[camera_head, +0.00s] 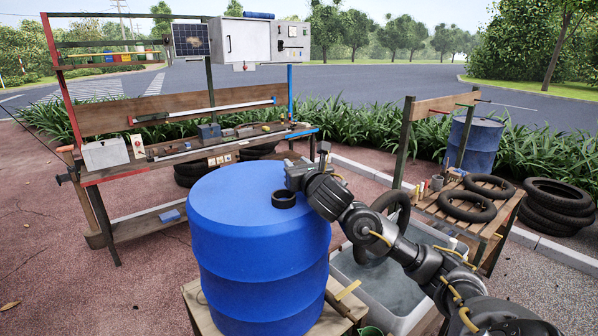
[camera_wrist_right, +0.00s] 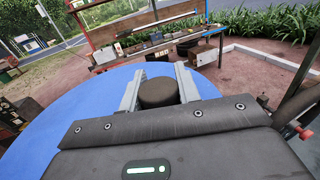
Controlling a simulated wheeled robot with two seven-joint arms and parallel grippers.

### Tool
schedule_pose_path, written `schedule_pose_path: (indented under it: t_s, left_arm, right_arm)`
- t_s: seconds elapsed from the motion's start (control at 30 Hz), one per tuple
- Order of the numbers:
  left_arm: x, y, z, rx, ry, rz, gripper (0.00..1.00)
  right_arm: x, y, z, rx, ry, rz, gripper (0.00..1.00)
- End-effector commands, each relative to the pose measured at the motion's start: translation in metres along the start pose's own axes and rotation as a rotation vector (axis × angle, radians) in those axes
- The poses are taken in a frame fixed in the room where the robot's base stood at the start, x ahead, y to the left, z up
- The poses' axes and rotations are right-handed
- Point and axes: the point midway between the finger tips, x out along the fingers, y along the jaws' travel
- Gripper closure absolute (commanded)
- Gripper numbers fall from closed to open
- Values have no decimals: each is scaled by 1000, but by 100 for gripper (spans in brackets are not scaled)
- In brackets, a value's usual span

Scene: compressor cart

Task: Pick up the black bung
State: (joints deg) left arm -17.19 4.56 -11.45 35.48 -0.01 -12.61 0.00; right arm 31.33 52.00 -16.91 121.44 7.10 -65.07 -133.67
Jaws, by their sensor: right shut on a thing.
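The black bung (camera_wrist_right: 158,93) is a short dark round plug with a flat top. In the right wrist view it sits between the two grey fingers of my right gripper (camera_wrist_right: 160,88), which is shut on it. In the head view my right gripper (camera_head: 292,177) is low over the top of the blue barrel (camera_head: 255,240). My left gripper is not in view.
A wooden workbench (camera_head: 130,172) with tools stands behind the barrel at left. A grey water tub (camera_head: 385,285) is right of the barrel, under my right arm. A slatted table (camera_head: 440,207) with tyres stands farther right. The barrel top's left side is clear.

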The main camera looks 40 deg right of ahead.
Motion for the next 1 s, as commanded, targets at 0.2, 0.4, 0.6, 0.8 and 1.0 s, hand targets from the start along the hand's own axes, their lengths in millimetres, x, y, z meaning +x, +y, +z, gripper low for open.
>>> schedule_pose_path:
  t_s: [0.2, 0.4, 0.6, 0.8, 1.0]
  left_arm:
    - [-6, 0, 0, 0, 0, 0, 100]
    - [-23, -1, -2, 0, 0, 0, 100]
    - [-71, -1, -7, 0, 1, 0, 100]
    - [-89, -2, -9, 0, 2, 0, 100]
    - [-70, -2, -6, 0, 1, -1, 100]
  right_arm:
    - [0, 0, 12, 0, -3, 1, 90]
    - [-7, 5, 48, 0, -6, 4, 90]
    - [-44, 26, 107, 0, -5, 4, 90]
    - [-92, 54, 122, 3, -5, 5, 90]
    - [-111, 65, 124, 3, -15, -2, 90]
